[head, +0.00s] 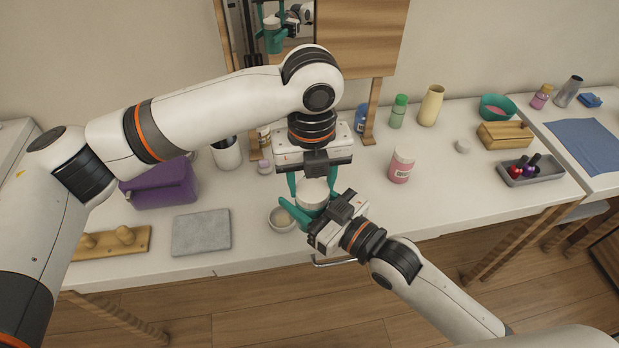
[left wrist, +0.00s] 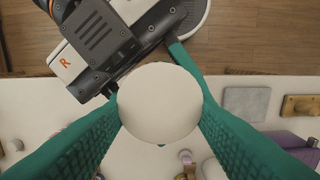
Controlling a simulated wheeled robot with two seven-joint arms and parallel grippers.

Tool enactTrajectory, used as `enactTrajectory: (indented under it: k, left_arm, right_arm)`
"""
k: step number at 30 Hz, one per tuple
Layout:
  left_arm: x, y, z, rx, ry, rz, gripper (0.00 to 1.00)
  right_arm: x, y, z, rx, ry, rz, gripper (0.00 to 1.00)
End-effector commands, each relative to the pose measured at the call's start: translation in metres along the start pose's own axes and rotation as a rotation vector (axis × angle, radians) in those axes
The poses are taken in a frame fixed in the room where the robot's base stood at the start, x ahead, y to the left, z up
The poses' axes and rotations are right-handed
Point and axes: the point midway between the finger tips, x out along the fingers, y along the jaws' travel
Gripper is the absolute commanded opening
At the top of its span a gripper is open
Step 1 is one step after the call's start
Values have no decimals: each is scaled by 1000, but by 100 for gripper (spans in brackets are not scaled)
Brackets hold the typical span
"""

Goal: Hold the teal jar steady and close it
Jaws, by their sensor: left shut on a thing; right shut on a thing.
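The round off-white lid (head: 312,190) is near the front edge of the counter, below my left gripper. It fills the middle of the left wrist view (left wrist: 160,104), where it sits between the teal fingers of my left gripper (left wrist: 160,112). In the head view my left gripper (head: 309,184) points down from above and is shut on this lid. My right gripper (head: 303,213) comes in from the right, just below the lid, shut around what must be the jar's body. The jar's body is mostly hidden by lid and teal fingers, so I cannot tell whether the lid touches it.
A small white bowl (head: 282,219) stands close to the left of my right fingers. A grey slab (head: 201,232), purple case (head: 161,184) and wooden peg board (head: 117,242) lie further left. A pink jar (head: 402,165) stands to the right. The counter between it and the tray (head: 530,170) is mostly clear.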

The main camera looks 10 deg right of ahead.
Motion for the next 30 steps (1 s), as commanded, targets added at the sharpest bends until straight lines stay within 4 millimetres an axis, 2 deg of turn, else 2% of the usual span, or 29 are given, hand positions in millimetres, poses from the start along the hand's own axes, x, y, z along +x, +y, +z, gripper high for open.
enactTrajectory:
  k: [9, 13, 18, 27, 28, 30]
  left_arm:
    - [0, 4, 0, 757, -1, -2, 29]
    - [0, 5, 1, 998, -2, -2, 29]
    - [0, 6, 2, 1145, -3, -3, 29]
    - [0, 6, 2, 1156, -2, -3, 29]
    - [0, 6, 2, 1156, -2, -3, 55]
    - [0, 6, 2, 1155, -2, -3, 66]
  right_arm:
    - [0, 0, -1, 0, 2, 1, 0]
    - [0, 0, -1, 1, 2, 1, 0]
    - [0, 1, -1, 1, 3, 1, 0]
    - [0, 1, -1, 1, 3, 1, 0]
    - [0, 1, -1, 1, 3, 1, 0]
    - [0, 1, -1, 1, 3, 1, 0]
